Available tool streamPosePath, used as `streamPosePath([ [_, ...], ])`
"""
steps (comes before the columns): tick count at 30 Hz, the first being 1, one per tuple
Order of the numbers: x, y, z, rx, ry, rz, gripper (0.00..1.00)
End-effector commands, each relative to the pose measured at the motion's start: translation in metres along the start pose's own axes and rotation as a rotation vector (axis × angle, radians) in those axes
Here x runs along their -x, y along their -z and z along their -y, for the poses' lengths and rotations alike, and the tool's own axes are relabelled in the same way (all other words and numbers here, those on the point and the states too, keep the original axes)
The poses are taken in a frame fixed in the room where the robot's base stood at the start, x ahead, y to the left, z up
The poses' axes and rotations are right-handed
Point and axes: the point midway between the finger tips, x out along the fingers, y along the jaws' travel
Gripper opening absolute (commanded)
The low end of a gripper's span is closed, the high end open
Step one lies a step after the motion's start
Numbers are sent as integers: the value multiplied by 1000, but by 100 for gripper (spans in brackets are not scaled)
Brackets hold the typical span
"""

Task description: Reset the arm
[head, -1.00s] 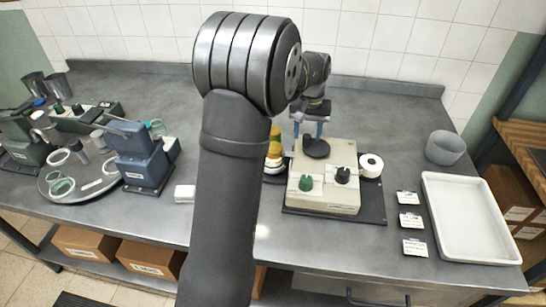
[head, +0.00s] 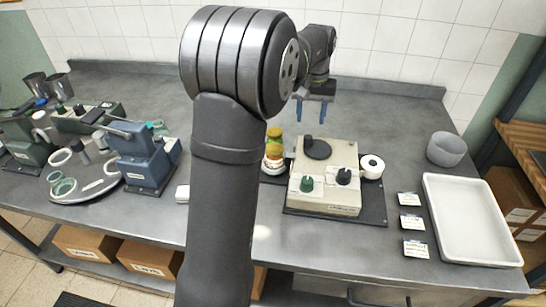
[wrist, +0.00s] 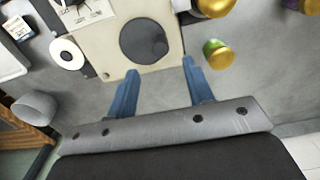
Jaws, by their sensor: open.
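My gripper (head: 313,109) is raised above the back of the bench, behind the beige machine (head: 325,178). Its two blue fingers are apart with nothing between them. In the wrist view, my gripper (wrist: 160,82) also shows open and empty, with the machine's dark round plate (wrist: 144,41) just beyond the fingertips. My arm covers part of the bench in the head view.
Jars (head: 274,150) with yellow and gold lids stand left of the machine. A white roll (head: 371,167), several label cards (head: 411,220), a white tray (head: 468,220) and a grey bowl (head: 446,148) are on the right. Blue-grey equipment (head: 148,160) stands left.

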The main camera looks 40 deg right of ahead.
Motion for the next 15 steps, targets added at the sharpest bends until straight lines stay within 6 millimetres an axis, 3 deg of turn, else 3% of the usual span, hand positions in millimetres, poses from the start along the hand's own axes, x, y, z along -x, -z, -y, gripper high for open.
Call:
streamPosePath([
  [5, -8, 0, 0, 0, 0, 2, 47],
  [15, -62, -1, 0, 0, 1, 5, 47],
])
